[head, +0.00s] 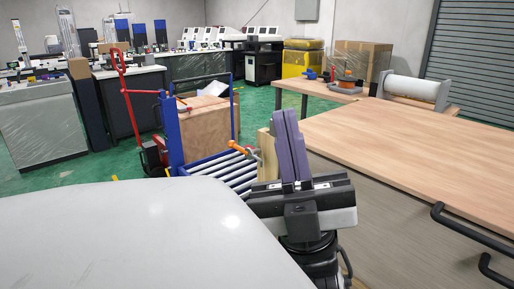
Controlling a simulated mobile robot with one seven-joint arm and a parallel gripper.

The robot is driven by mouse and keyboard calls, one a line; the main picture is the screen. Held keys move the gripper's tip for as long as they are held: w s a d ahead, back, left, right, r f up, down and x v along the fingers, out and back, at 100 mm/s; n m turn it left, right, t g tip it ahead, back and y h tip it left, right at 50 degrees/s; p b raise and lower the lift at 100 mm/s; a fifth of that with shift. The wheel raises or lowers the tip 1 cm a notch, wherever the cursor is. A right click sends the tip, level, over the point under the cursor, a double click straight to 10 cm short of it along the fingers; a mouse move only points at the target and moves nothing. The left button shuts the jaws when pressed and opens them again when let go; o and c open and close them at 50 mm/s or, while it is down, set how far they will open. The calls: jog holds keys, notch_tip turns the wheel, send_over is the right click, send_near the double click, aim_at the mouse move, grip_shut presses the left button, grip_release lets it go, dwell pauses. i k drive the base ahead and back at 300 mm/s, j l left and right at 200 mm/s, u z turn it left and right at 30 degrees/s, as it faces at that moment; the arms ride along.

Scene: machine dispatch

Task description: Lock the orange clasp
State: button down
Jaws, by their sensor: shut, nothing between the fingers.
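An orange clasp (239,146) shows in the head view near the middle, just left of a pale wooden piece (267,152) at the end of a blue roller cart (227,168). Its lower right end is small, so I cannot tell whether it is locked. My gripper (288,115) points upward just right of the clasp in the picture. Its two purple fingers are together with nothing between them. The fingers hide part of the wooden piece. I see no contact between the fingers and the clasp.
A large wooden table (430,140) with black handles fills the right. A cardboard box (207,118) stands on the roller cart. A red hand truck (124,90) is beside it. A white surface (130,235) covers the lower left. Green floor (70,177) shows at left.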

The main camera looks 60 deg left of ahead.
aim_at(248, 152)
jog(key=u, duration=1.95)
jog(key=i+j+u, duration=0.3)
jog(key=i+j, duration=0.25)
